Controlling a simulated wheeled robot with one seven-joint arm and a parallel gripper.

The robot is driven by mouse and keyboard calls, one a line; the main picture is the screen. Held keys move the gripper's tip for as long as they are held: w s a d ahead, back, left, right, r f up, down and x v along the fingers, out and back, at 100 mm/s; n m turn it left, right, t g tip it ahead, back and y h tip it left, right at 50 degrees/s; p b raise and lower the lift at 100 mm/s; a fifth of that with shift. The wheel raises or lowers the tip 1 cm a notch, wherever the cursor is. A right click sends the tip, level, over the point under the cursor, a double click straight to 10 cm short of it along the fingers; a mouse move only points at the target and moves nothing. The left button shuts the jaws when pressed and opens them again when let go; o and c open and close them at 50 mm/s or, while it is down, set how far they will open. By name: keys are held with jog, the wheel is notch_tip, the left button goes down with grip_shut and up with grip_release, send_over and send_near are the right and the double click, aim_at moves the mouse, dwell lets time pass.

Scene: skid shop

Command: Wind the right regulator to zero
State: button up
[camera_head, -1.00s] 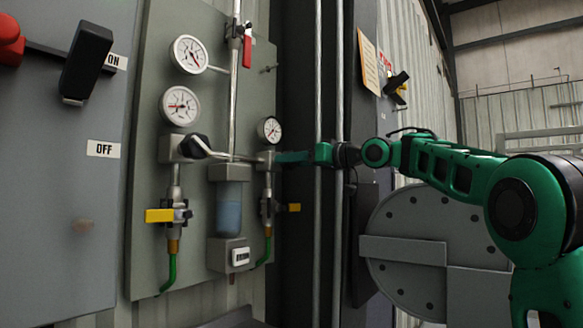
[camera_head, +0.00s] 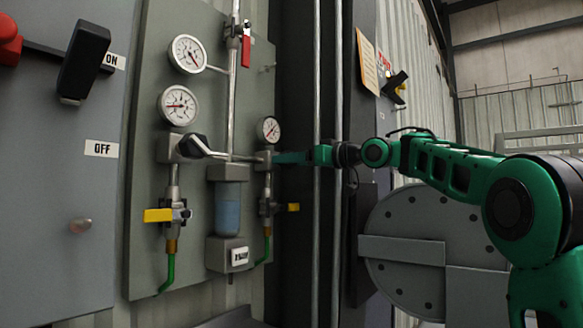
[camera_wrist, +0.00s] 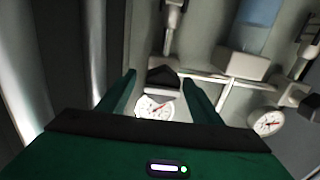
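The right regulator is a grey block (camera_head: 264,160) on the right pipe of the panel, below a small round gauge (camera_head: 269,130). Its black knob (camera_wrist: 163,78) shows in the wrist view, which sees the panel roughly upside down. The gauge with its red needle (camera_wrist: 155,107) also shows there, partly cut off by my gripper body. My gripper (camera_wrist: 160,76) is open, one finger on each side of the knob, with visible gaps. In the head view my gripper (camera_head: 290,158) points left at the regulator and hides its knob.
The left regulator has a black knob (camera_head: 194,146) and a gauge (camera_head: 179,105). A yellow valve handle (camera_head: 158,215) sits below it. A filter bowl (camera_head: 228,207) hangs between the regulators. Vertical pipes (camera_head: 317,240) stand behind my gripper; a large round flange (camera_head: 400,285) is at right.

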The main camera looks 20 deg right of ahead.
jog(key=v, duration=1)
jog(key=shift+s+d, duration=0.2)
jog(key=shift+s, duration=0.05)
jog(key=shift+f, duration=0.1)
